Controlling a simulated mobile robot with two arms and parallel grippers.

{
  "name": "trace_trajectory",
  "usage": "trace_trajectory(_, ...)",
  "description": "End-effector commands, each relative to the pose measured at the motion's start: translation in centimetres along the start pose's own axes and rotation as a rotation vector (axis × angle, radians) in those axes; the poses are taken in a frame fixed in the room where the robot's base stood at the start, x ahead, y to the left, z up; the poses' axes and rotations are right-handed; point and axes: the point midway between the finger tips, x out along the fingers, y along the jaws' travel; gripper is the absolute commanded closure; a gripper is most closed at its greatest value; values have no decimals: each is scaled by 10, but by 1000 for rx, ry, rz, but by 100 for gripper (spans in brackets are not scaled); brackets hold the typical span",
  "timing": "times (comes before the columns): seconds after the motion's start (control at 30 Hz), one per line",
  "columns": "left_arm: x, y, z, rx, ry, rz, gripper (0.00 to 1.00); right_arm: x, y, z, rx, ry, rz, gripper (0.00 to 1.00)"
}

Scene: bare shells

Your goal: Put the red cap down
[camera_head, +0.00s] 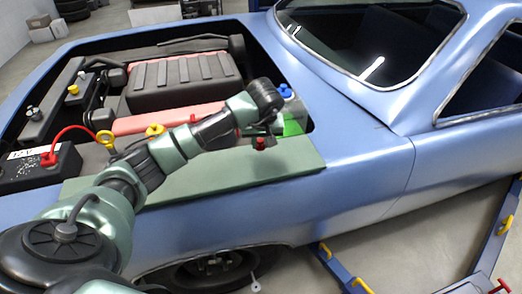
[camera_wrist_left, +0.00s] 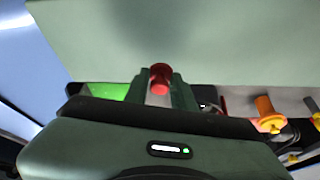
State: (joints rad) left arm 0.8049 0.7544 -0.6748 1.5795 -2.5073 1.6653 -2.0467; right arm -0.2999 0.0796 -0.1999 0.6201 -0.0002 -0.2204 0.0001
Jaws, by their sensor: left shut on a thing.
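The red cap (camera_head: 260,143) is held at the tip of my left gripper (camera_head: 262,133), over the green mat (camera_head: 225,177) on the blue car's side edge. In the left wrist view the red cap (camera_wrist_left: 160,72) sits between the two green fingers of my left gripper (camera_wrist_left: 161,88), which are shut on it. The pale green mat (camera_wrist_left: 200,40) fills the area beyond the cap. I cannot tell whether the cap touches the mat. My right gripper is not in view.
A reservoir with bright green fluid (camera_head: 293,127) and a blue cap (camera_head: 285,90) stand beside the gripper. A yellow cap (camera_head: 154,129), a battery (camera_head: 40,168) and the engine cover (camera_head: 185,80) are in the bay. The mat's right part is clear.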

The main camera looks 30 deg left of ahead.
Motion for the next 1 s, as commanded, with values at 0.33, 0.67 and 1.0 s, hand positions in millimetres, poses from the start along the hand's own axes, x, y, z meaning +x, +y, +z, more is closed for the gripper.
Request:
trace_trajectory(0.33, 29, 0, 14, -1, -3, 0, 100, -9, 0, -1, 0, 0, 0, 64)
trace_trajectory(0.67, 47, 0, 20, -1, 1, 1, 100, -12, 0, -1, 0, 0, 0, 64)
trace_trajectory(1.0, 49, 1, 21, 0, 1, 1, 53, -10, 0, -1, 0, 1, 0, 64)
